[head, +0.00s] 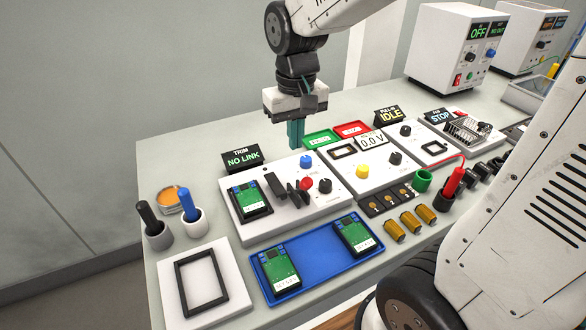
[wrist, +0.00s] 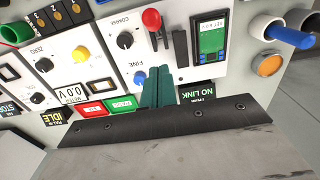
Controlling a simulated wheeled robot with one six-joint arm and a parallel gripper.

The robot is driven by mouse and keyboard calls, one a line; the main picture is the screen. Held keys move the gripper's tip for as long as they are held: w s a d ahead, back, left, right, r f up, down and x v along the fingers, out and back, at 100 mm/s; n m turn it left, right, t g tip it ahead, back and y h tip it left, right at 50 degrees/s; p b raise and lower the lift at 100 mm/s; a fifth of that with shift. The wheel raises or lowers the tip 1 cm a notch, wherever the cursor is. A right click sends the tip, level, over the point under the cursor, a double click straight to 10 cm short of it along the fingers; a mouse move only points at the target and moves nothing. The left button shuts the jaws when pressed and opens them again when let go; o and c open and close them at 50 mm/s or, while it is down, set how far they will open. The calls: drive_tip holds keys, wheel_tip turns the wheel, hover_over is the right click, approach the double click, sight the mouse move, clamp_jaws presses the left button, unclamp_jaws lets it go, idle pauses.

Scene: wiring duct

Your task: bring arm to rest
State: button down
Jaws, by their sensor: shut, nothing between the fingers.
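My gripper (head: 296,134) hangs from my arm above the back edge of the bench, just behind the white trim panel (head: 322,194). Its teal fingers are together with nothing between them. In the wrist view the shut fingers (wrist: 160,87) point toward the trim panel, near its blue knob (wrist: 140,77) and the NO LINK sign (wrist: 198,92). The fingers look apart from the panel, though the exact height above the bench is hard to tell.
A blue tray (head: 312,268) holds two green boards at the front. A black frame on a white plate (head: 201,283) and two holders with tools (head: 192,222) stand left. Panels and brass cylinders (head: 425,214) lie right. Power supplies (head: 455,50) stand at the back right.

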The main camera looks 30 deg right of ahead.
drive_tip(key=shift+w+r, duration=0.1)
drive_tip(key=shift+r, duration=0.55)
drive_tip(key=s+d+r, duration=0.1)
drive_tip(key=s, duration=0.8)
drive_tip(key=s+d+r+t, duration=0.1)
drive_tip(key=s+d+r, duration=0.1)
drive_tip(key=s, duration=0.7)
drive_tip(key=shift+r, duration=0.3)
